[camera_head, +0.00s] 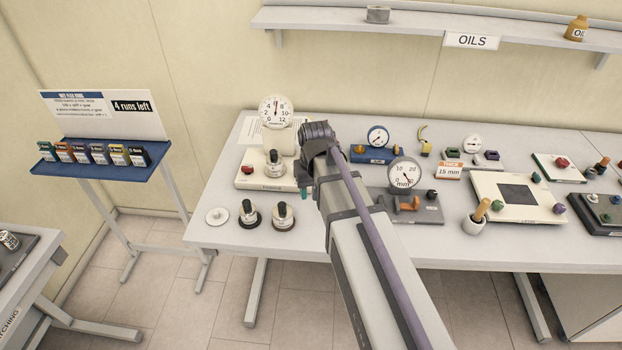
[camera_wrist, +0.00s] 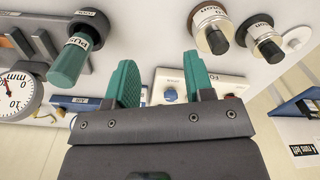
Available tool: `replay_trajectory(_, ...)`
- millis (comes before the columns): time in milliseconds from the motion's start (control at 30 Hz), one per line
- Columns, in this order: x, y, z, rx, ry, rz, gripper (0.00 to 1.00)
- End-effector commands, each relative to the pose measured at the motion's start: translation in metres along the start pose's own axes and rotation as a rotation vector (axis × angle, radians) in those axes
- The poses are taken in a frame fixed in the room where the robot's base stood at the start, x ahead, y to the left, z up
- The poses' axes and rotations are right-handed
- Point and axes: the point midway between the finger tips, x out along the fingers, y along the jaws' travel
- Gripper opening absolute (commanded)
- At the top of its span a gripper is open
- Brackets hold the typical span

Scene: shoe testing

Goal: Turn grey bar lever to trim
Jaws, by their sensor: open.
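I cannot pick out a grey bar lever or a trim mark for certain in either view. My gripper (camera_wrist: 167,72) is open, with its two green fingers apart and nothing seen between them. In the wrist view a cream machine base (camera_wrist: 196,78) lies beyond the fingers, with a blue knob (camera_wrist: 171,94) showing in the gap. In the head view my arm covers the gripper and the right side of this machine (camera_head: 243,182). Its round dial (camera_head: 276,111), red button (camera_head: 247,170) and black-topped weight (camera_head: 274,163) show left of my arm.
Two black-topped weights (camera_head: 248,214) (camera_head: 283,217) and a white disc (camera_head: 217,216) stand at the table's front left. Right of my arm is a grey machine with a mm dial (camera_head: 404,173); its green push handle (camera_wrist: 72,57) shows close by in the wrist view.

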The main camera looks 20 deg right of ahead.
Motion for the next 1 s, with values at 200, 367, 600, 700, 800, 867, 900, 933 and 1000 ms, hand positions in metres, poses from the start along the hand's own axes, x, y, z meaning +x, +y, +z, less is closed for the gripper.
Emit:
replay_trajectory(200,-0.019,0.054,-0.217,-0.614,-0.004,0.013,0.4)
replay_trajectory(367,-0.017,0.064,-0.269,-1.128,-0.013,0.017,0.4)
replay_trajectory(600,-0.017,0.063,-0.263,-1.344,-0.015,0.017,0.4)
replay_trajectory(700,-0.012,0.063,-0.263,-1.343,-0.015,0.016,0.4)
replay_trajectory(800,0.001,0.064,-0.263,-1.342,-0.015,0.016,0.4)
replay_trajectory(867,0.013,0.064,-0.263,-1.342,-0.015,0.016,0.4)
replay_trajectory(900,0.022,0.064,-0.263,-1.341,-0.015,0.016,0.4)
replay_trajectory(933,0.029,0.064,-0.263,-1.341,-0.015,0.016,0.4)
replay_trajectory(1000,0.047,0.064,-0.263,-1.341,-0.014,0.016,0.4)
